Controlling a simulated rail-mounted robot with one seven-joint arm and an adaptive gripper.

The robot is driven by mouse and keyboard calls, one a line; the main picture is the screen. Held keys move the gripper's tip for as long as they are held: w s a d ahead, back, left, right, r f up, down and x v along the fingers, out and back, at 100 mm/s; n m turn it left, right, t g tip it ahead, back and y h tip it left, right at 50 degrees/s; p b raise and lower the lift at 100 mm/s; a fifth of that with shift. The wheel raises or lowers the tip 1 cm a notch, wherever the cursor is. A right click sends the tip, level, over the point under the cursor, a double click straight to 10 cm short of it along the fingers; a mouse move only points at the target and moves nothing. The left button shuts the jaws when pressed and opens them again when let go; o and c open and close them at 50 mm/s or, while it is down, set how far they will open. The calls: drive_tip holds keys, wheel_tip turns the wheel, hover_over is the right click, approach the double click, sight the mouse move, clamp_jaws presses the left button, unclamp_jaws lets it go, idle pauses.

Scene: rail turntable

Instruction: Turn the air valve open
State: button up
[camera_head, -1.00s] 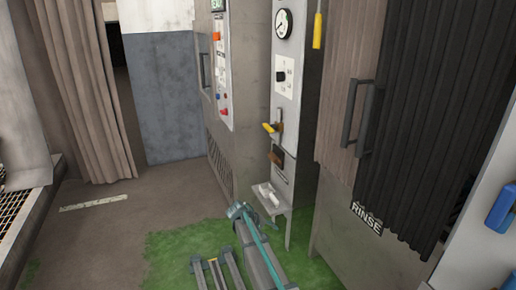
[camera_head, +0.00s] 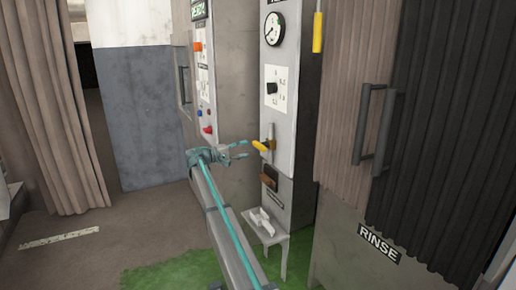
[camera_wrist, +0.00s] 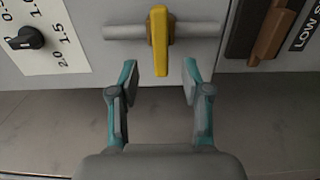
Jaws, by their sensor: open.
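The air valve has a yellow lever (camera_head: 261,147) on a grey pipe fixed to the front of a grey panel column. In the wrist view the yellow lever (camera_wrist: 160,42) lies crosswise to the grey pipe (camera_wrist: 200,30). My gripper (camera_head: 240,149) is just left of the lever in the head view. In the wrist view my gripper (camera_wrist: 160,84) is open and empty, with the lever's free end reaching toward the space between the teal fingertips. I cannot tell whether a fingertip touches the lever.
Above the valve are a black knob on a dial plate (camera_head: 275,88) and a round gauge (camera_head: 273,29). Below it is a brown switch (camera_head: 269,181), then a small shelf (camera_head: 268,229). A RINSE cabinet (camera_head: 379,244) stands to the right, a button panel (camera_head: 205,90) to the left.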

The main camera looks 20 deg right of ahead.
sight(257, 147)
drive_tip(key=d, duration=0.5)
drive_tip(key=d+b, duration=0.1)
drive_tip(key=d, duration=0.2)
drive_tip(key=shift+w+d, duration=0.2)
drive_tip(key=shift+w, duration=0.2)
clamp_jaws()
